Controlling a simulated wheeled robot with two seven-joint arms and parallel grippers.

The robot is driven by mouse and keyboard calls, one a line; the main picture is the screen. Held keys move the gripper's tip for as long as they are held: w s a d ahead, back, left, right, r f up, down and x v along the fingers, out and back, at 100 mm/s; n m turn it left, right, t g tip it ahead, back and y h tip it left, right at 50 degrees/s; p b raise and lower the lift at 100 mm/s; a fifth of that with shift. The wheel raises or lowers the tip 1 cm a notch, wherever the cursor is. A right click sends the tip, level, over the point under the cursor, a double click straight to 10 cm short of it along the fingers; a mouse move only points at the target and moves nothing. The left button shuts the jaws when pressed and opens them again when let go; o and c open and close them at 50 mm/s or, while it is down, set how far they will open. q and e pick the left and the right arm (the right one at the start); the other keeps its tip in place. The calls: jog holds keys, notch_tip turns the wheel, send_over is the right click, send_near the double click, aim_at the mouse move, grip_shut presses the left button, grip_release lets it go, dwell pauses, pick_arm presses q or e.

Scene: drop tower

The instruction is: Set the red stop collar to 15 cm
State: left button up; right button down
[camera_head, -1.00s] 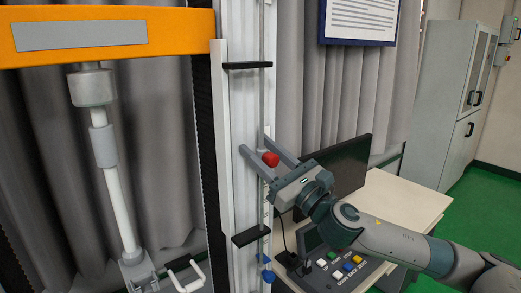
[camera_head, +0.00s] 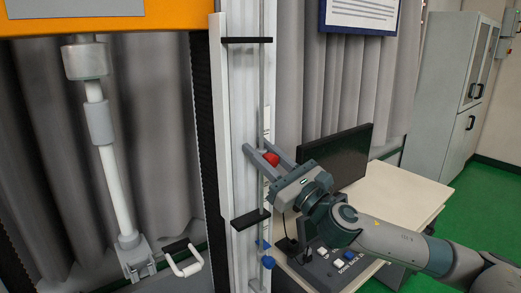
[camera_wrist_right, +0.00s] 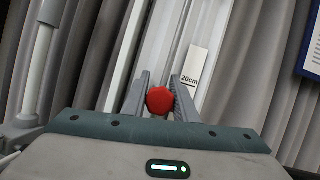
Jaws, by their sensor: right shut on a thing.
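The red stop collar (camera_head: 271,159) sits on the thin vertical rod (camera_head: 262,90) beside the pale column. My right gripper (camera_head: 258,147) reaches in from the right and is shut on the collar, with one finger on each side. The right wrist view shows the red collar (camera_wrist_right: 159,100) between the two grey fingers (camera_wrist_right: 160,82). A white label reading "20cm" (camera_wrist_right: 192,75) stands just beyond the right finger there. No 15 cm mark is readable. My left gripper is not in view.
Black brackets jut from the column above (camera_head: 247,40) and below (camera_head: 251,219) the collar. A blue part (camera_head: 266,261) is low on the rod. A desk (camera_head: 398,195) with a monitor (camera_head: 335,155) and button panel (camera_head: 338,262) stands right, partly behind my arm.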

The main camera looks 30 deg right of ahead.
jog(key=c, duration=1.4)
grip_release()
jog(key=shift+c, duration=0.2)
jog(key=shift+s+f, duration=0.1)
